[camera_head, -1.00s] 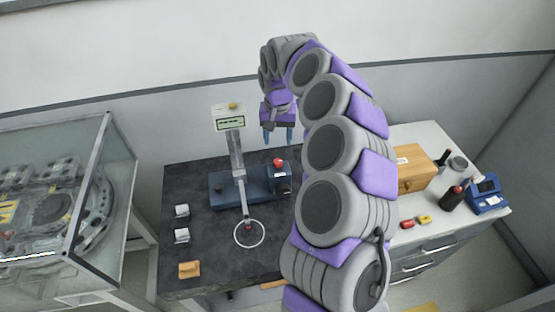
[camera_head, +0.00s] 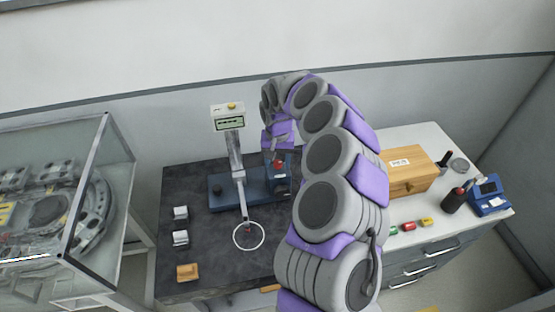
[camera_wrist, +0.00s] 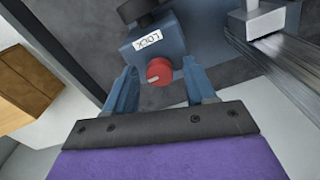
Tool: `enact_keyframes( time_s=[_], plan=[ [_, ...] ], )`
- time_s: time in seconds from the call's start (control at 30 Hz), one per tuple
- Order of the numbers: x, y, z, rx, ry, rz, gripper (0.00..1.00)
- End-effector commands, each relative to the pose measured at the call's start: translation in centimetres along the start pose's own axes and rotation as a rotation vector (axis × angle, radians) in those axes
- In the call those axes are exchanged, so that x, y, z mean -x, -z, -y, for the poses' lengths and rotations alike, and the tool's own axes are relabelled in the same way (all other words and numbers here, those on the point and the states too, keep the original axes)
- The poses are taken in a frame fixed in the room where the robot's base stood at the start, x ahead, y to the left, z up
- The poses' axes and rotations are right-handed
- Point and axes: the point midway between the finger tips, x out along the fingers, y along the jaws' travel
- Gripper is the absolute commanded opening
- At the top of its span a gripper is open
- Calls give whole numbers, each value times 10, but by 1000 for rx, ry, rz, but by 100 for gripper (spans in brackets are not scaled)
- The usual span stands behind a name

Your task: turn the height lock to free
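The height lock is a red knob (camera_wrist: 159,72) with a pale line on its face, on a blue block (camera_wrist: 160,45) that carries a white "LOCK" label (camera_wrist: 148,40). In the head view the red knob (camera_head: 279,165) is at the right end of the blue base (camera_head: 225,190). My gripper (camera_wrist: 160,85) is open, pointing down, with one blue finger on each side of the knob. The fingers appear apart from the knob; their exact depth is hard to tell.
A metal post (camera_head: 236,155) with a display box (camera_head: 229,117) rises from the base, and a white ring (camera_head: 248,236) lies in front. Small blocks (camera_head: 180,237) line the table's left. A wooden box (camera_head: 408,172) stands right. A glass case (camera_head: 60,200) stands left.

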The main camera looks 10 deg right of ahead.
Motion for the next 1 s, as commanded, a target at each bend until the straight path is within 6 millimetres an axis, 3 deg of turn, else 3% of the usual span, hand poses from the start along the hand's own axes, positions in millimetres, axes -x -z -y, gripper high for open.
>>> enact_keyframes(
  time_s=[0.07, 0.53, 1.0],
  plan=[
    [0, 0, 0, 0, 0, 0, 47],
    [0, 0, 0, 0, 1, 0, 2],
    [1, 1, -2, 97, -3, 1, 0]
  ],
)
